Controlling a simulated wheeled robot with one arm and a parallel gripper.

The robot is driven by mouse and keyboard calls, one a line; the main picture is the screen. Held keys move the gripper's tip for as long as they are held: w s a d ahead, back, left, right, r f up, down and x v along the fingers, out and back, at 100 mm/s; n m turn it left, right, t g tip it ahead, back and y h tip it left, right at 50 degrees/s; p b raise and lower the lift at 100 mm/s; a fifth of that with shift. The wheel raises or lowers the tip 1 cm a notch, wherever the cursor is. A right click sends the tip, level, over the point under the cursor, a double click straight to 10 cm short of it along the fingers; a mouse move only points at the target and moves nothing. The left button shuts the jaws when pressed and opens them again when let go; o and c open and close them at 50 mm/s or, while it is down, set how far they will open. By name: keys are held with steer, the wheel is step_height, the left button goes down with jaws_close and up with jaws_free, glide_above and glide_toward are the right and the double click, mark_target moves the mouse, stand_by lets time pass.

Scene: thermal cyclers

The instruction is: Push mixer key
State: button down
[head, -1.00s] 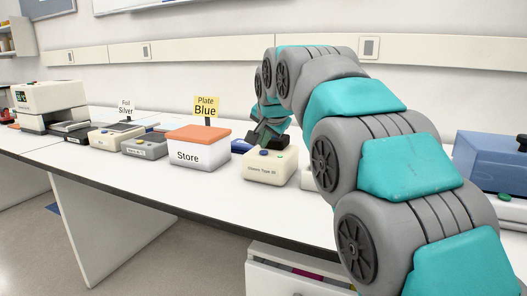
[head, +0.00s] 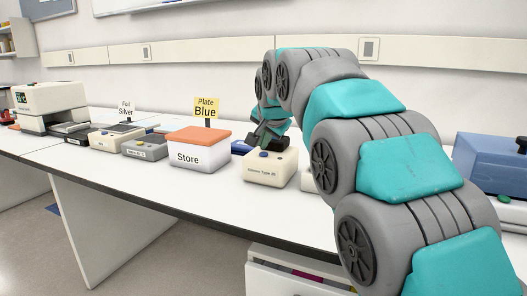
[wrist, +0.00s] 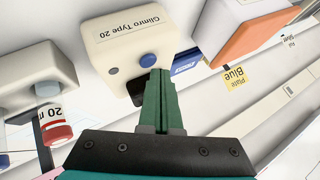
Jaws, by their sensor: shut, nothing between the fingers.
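The cream device labelled "Type 20" (head: 269,172) stands on the bench and also shows in the wrist view (wrist: 128,30). The key also shows in the head view (head: 263,154). My gripper (wrist: 160,73) is shut and empty, its green fingertips right at the blue key's edge in the picture. I cannot tell whether they touch it. In the head view my gripper (head: 264,143) is low over the back of the device.
A white "Store" box with an orange lid (head: 199,134) stands close at left, with a "Plate Blue" sign (head: 206,107) behind. In the wrist view another cream device (wrist: 38,75) and a red-capped vial (wrist: 57,132) lie at left. A blue machine (head: 490,160) stands at right.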

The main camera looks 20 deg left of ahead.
steer(key=shift+r, duration=0.1)
steer(key=shift+r+p, duration=2)
steer(key=shift+r, duration=0.85)
